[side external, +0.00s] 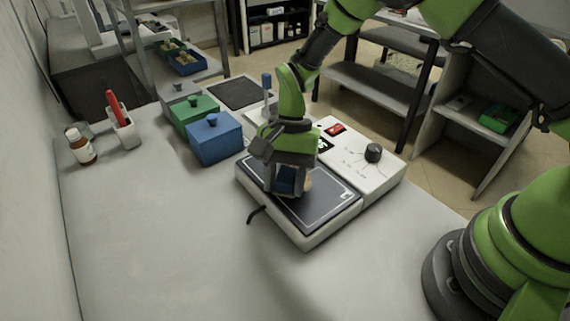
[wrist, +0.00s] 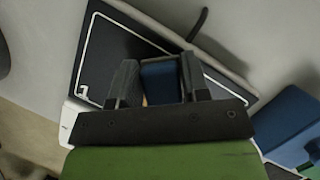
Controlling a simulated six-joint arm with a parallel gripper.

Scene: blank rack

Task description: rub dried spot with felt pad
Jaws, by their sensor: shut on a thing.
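My gripper (side external: 288,184) is low over the black top plate (side external: 330,212) of a white bench device, pointing down. It is shut on a blue block, which I take for the felt pad; in the wrist view the block (wrist: 160,84) sits between the two grey fingers. A small tan patch (side external: 308,184) shows just right of the fingers; I cannot tell whether it is part of the pad or something on the plate. Whether the pad touches the plate is hidden. I cannot make out the dried spot for certain.
The device's control panel (side external: 372,176) with a black knob (side external: 374,152) lies right of the plate. Blue (side external: 214,140) and green (side external: 196,112) lidded boxes stand behind left. A brown bottle (side external: 81,148) and a white holder (side external: 125,130) stand far left. The front left bench is clear.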

